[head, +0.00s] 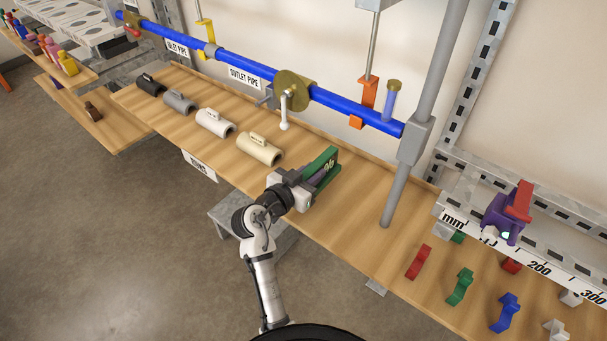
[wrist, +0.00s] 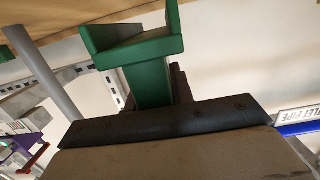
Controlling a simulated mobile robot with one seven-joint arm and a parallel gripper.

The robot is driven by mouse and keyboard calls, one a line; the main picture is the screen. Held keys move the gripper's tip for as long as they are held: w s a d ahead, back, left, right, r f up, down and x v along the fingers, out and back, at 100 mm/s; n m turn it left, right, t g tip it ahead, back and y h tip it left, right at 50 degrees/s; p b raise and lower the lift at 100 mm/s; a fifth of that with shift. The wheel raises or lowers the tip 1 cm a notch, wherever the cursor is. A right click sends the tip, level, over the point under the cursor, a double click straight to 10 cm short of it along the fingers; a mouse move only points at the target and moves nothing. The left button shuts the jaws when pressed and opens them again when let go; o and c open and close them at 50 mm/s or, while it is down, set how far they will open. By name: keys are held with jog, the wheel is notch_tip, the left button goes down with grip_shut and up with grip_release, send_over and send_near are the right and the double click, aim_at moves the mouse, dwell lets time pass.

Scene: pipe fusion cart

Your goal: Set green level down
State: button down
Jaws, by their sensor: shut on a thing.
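In the wrist view the green level (wrist: 150,80) stands out from the dark jaw, with a wider channel-shaped end at the top. I cannot tell whether the level touches the shelf. The jaw faces that grip it are mostly hidden.
A cream sleeve (head: 259,149), a white one (head: 215,122) and darker ones stand in a row to the left. A grey post (head: 397,178) rises at the right. Beyond it lie red (head: 418,262), green (head: 460,287) and blue (head: 504,312) clips. Bare shelf lies before the post.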

notch_tip(320, 180, down, 4)
jog(key=shift+r+p, duration=0.1)
jog(key=shift+p, duration=0.25)
jog(key=shift+f+b, duration=0.35)
jog(key=c, duration=1.2)
grip_release()
jog(key=shift+r, duration=0.1)
jog(key=shift+c, duration=0.2)
jog(key=shift+o, duration=0.2)
jog(key=shift+r, duration=0.1)
